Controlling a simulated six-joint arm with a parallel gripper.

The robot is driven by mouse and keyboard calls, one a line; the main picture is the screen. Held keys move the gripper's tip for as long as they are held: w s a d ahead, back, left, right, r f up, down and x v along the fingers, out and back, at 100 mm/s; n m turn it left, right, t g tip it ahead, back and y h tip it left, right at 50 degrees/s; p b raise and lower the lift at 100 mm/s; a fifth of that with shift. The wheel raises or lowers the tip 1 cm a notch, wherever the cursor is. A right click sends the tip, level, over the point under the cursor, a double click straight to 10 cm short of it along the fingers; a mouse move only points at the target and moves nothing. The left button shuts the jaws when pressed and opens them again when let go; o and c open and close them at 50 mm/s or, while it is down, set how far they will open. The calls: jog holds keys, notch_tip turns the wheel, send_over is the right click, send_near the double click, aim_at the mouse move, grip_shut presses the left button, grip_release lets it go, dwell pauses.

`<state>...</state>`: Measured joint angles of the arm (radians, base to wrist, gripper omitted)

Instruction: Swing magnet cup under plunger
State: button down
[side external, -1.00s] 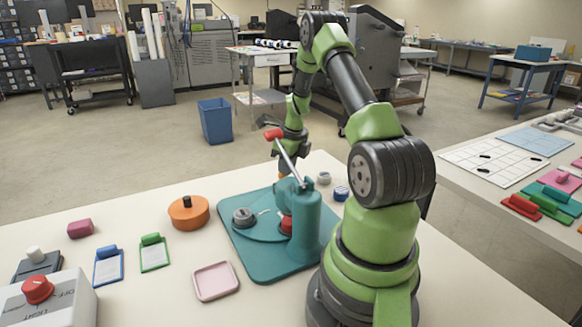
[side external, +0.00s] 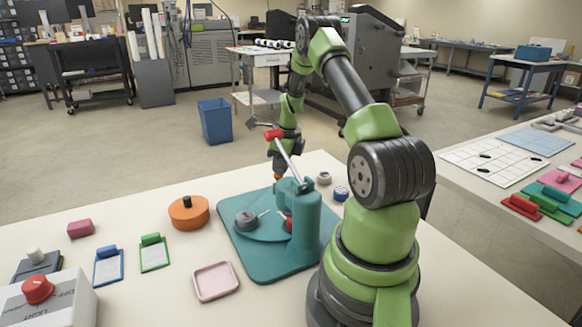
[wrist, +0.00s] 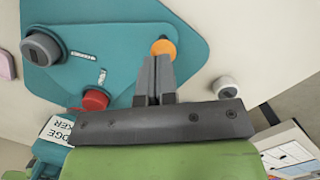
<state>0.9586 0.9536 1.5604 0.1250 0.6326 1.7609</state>
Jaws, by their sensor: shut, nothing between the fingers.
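The teal press (side external: 265,270) stands on the bench with an upright column and a lever with a red handle (side external: 273,134). Its round swing plate (side external: 262,232) carries a grey cup (side external: 246,218) on the left, clear of the column. A red part (side external: 288,224) shows beside the column, mostly hidden in the side view; the wrist view shows it as a red disc (wrist: 95,99). My gripper (side external: 279,172) is at the far side of the press, pointing down. In the wrist view its shut fingers (wrist: 156,62) are beside an orange knob (wrist: 163,48); whether they touch it I cannot tell.
A white-topped grey round piece (side external: 324,178) and a blue one (side external: 341,193) stand right of the press. An orange pot (side external: 189,212), a pink tray (side external: 215,281) and small clipboards (side external: 154,253) lie left. A control box with a red knob (side external: 38,290) is front left.

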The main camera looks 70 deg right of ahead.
jog(key=shift+w+a+n+y, duration=0.15)
jog(key=shift+w+n, duration=0.4)
jog(key=shift+n, duration=0.25)
jog(key=shift+w+a+n+y, duration=0.15)
jog(key=shift+w+n, duration=0.4)
jog(key=shift+n, duration=0.25)
jog(key=shift+w+a+n+y, duration=0.15)
jog(key=shift+w+a+n, duration=0.2)
jog(key=shift+w+n, duration=0.35)
jog(key=shift+w+a+n+y, duration=0.15)
jog(key=shift+w+a+n, duration=0.25)
jog(key=shift+n, duration=0.6)
jog(key=shift+w+a+n+g, duration=0.25)
jog(key=shift+w+a+n, duration=0.35)
jog(key=shift+n, duration=0.55)
jog(key=shift+w+a+n+g, duration=0.35)
jog(key=shift+a+n, duration=0.3)
jog(key=shift+n, duration=0.5)
jog(key=shift+w+a, duration=0.25)
jog(key=shift+a, duration=0.3)
dwell(1.9)
